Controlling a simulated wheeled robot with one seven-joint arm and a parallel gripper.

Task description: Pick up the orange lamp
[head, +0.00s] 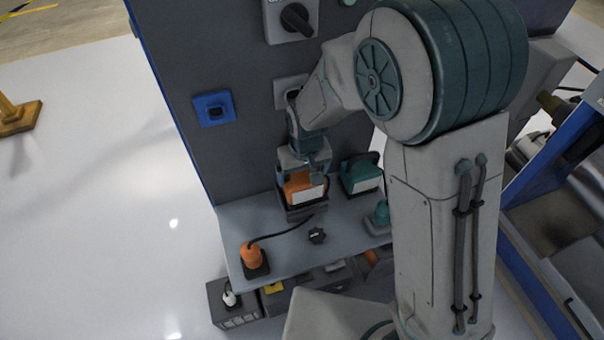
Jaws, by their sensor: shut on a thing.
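The orange lamp (301,190) is a boxy orange body with a pale front panel, upright in a dark holder (302,213) on the grey shelf. My gripper (305,172) points down from above and is shut on the top of the orange lamp. The fingers hide part of its top, so the exact grip is hard to see. I cannot tell whether the lamp still touches the holder.
A similar teal lamp (361,175) stands close on the right. An orange plug-like piece (252,257) with a black cable sits at the shelf's (285,248) front left. A dark panel (225,160) rises behind.

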